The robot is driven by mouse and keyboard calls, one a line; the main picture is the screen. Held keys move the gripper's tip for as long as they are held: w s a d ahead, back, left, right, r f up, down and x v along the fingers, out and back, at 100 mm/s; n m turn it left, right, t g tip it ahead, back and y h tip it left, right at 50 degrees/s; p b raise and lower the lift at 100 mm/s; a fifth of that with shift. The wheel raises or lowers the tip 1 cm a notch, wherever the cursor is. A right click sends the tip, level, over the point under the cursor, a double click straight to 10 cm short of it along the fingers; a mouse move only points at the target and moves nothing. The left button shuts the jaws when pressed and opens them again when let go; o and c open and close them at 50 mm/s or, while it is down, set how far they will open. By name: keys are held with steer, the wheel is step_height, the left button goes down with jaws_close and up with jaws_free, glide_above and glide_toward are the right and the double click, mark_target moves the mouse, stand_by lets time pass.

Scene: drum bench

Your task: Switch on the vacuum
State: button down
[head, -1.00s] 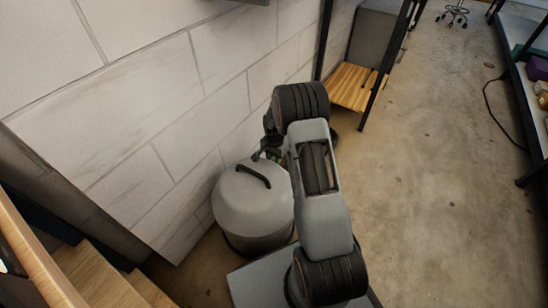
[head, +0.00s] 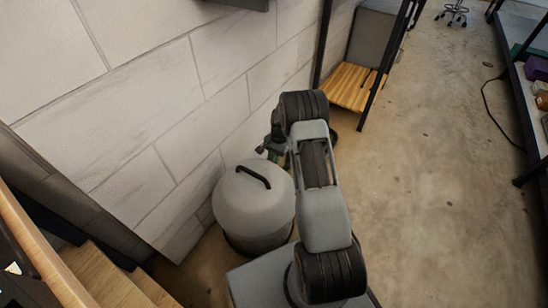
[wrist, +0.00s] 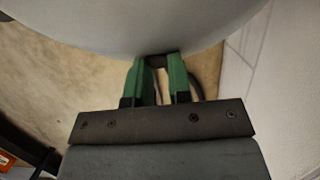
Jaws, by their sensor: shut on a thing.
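The vacuum (head: 254,205) is a pale grey drum with a domed lid and a black handle, standing upright on the floor by the wall. Its lid (wrist: 150,22) fills the top of the wrist view. My gripper (head: 274,157) is at the far side of the lid, partly hidden by my arm. In the wrist view its green fingers (wrist: 160,66) reach to the lid's edge. They are shut on a small dark part (wrist: 157,60) at that edge. I cannot tell clearly what this part is. No switch marking is readable.
A block wall (head: 150,110) runs close along the vacuum's left. Wooden steps (head: 105,275) are at the lower left. A black-framed stand with a wooden shelf (head: 352,88) is beyond my arm. A shelf unit (head: 530,105) lines the right. The concrete floor (head: 440,190) between is clear.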

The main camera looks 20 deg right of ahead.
steer(key=c, duration=1)
jaws_free()
steer(key=shift+c, duration=0.2)
steer(key=p+v, duration=0.4)
steer(key=v, duration=0.9)
steer(key=shift+r, duration=0.45)
